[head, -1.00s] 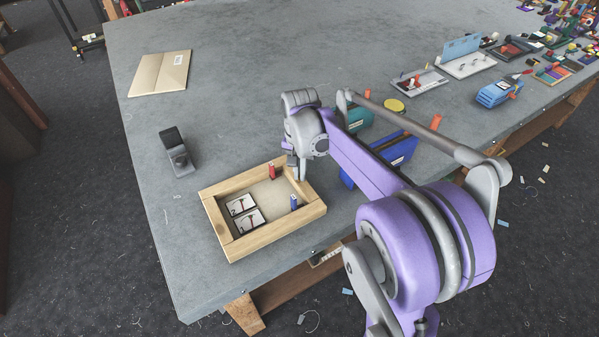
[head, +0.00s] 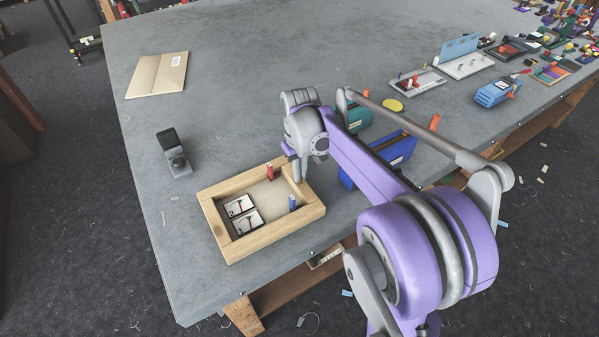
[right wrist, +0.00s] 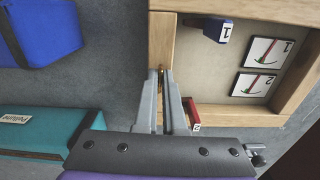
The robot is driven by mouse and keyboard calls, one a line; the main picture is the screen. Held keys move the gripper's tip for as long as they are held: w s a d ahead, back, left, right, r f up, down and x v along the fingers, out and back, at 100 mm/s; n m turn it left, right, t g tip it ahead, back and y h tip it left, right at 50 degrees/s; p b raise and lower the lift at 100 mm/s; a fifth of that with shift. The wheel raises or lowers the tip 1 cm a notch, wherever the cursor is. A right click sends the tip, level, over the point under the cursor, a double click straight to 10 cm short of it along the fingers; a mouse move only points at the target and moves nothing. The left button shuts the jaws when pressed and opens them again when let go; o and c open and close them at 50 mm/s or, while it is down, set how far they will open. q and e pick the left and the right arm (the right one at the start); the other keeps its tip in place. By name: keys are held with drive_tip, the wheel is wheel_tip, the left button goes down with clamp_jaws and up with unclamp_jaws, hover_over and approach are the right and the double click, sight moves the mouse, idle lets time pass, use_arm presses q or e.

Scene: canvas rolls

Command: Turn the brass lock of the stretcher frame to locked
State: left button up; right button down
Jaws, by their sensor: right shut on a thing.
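The stretcher frame (head: 278,233) is a light wooden rectangle lying near the table's front edge; its wooden side also shows in the right wrist view (right wrist: 162,38). My right gripper (head: 299,177) reaches down to the frame's right side. In the right wrist view its fingertips (right wrist: 161,72) are close together on a small brass piece, the brass lock (right wrist: 161,70), at that wooden side. The fingers hide most of the lock, so I cannot tell its angle. My left gripper is not in view.
Inside the frame are a red lever (head: 270,171), a blue lever (head: 293,203) and two cards with dials (head: 243,213). A blue box (head: 398,153) and a teal box (head: 359,118) stand right of the gripper.

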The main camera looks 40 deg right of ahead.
drive_tip(key=shift+n, duration=0.3)
idle(0.4)
drive_tip(key=c, duration=1)
unclamp_jaws()
drive_tip(key=shift+r, duration=0.1)
wheel_tip(320, 180, up, 11)
drive_tip(key=shift+f+p, duration=0.2)
drive_tip(key=shift+p, duration=0.1)
drive_tip(key=shift+a, duration=0.1)
